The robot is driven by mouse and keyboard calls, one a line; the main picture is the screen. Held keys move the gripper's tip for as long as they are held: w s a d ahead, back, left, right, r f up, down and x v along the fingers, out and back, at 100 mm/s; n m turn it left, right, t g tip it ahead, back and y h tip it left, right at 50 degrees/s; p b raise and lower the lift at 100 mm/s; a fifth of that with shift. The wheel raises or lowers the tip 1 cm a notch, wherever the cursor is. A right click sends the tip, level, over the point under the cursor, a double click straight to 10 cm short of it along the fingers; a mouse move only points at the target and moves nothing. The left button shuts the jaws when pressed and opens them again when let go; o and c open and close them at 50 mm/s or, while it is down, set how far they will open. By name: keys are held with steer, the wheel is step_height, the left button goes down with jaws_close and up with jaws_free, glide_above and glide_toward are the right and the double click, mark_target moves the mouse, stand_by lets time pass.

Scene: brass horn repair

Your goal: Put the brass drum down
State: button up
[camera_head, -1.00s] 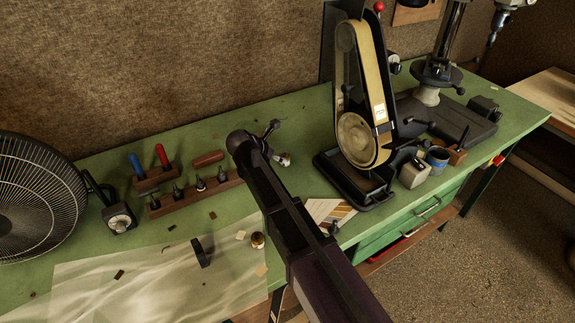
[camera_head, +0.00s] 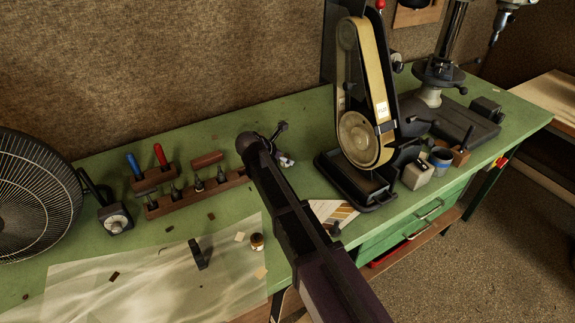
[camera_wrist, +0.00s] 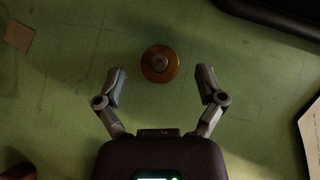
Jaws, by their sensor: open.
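The brass drum (camera_wrist: 160,63), a small round orange-brown piece with a grey centre, stands on the green bench top in the wrist view, seen from above. My gripper (camera_wrist: 162,76) is open, with one finger to the left of the drum and one to the right. Clear gaps show on both sides, and neither finger touches it. The drum lies slightly beyond the fingertips in the picture. In the head view my gripper (camera_head: 283,144) is over the bench, left of the belt sander, partly hidden by my arm. I cannot make out the drum clearly there.
The belt sander (camera_head: 360,135) stands to the right of my gripper. A wooden tool rack (camera_head: 198,196) is to the left. A small amber bottle (camera_head: 257,242) and a dark block (camera_head: 197,254) are nearer the front. A fan (camera_head: 35,200) stands at far left.

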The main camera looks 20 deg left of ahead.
steer(key=shift+b+x, duration=0.4)
steer(key=shift+x, duration=0.55)
jaws_close()
